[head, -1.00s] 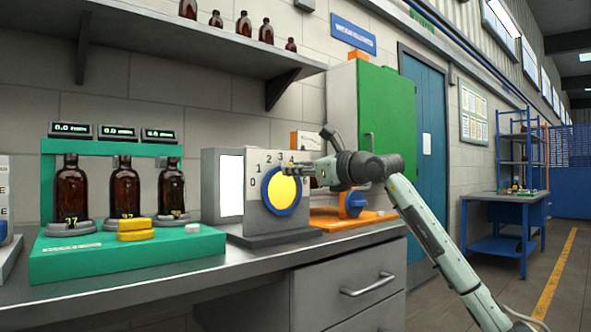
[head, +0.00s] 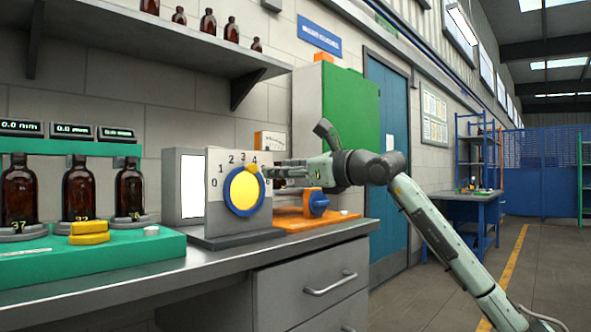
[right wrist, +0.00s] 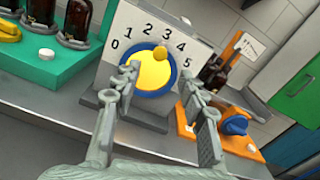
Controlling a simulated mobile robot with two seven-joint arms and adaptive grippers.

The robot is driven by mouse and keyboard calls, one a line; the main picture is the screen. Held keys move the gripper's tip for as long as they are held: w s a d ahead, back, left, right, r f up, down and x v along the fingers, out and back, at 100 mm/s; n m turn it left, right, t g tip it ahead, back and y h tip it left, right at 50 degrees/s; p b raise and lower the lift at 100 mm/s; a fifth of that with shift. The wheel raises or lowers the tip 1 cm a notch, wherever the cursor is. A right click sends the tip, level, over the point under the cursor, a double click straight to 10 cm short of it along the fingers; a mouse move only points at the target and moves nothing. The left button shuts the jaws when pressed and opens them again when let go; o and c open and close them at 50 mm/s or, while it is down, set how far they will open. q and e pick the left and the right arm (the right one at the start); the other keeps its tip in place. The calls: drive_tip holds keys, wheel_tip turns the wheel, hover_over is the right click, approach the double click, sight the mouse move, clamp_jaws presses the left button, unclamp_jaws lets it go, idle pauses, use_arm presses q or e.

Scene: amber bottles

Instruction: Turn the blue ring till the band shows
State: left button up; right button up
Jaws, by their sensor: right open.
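The blue ring (head: 231,207) surrounds a plain yellow disc (head: 243,190) on an upright grey plate with printed numbers. A small yellow knob (head: 253,168) sits at the ring's upper right, just below the 4. The ring (right wrist: 124,88) and knob (right wrist: 160,53) also show in the right wrist view. My right gripper (head: 270,172) is beside the ring's upper right, close to the knob. In the right wrist view my right gripper (right wrist: 158,73) is open, its fingers spread to either side of the dial. I cannot tell whether it touches the ring. My left gripper is out of view.
A green stand (head: 120,257) with several amber bottles is at left. A white-faced box (head: 191,187) stands behind the plate. An orange base with a blue knob (head: 318,204) is just right of the dial. Bench front (head: 330,236) is clear.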

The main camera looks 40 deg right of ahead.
drive_tip(key=shift+s+d, duration=0.15)
drive_tip(key=shift+s, duration=1.85)
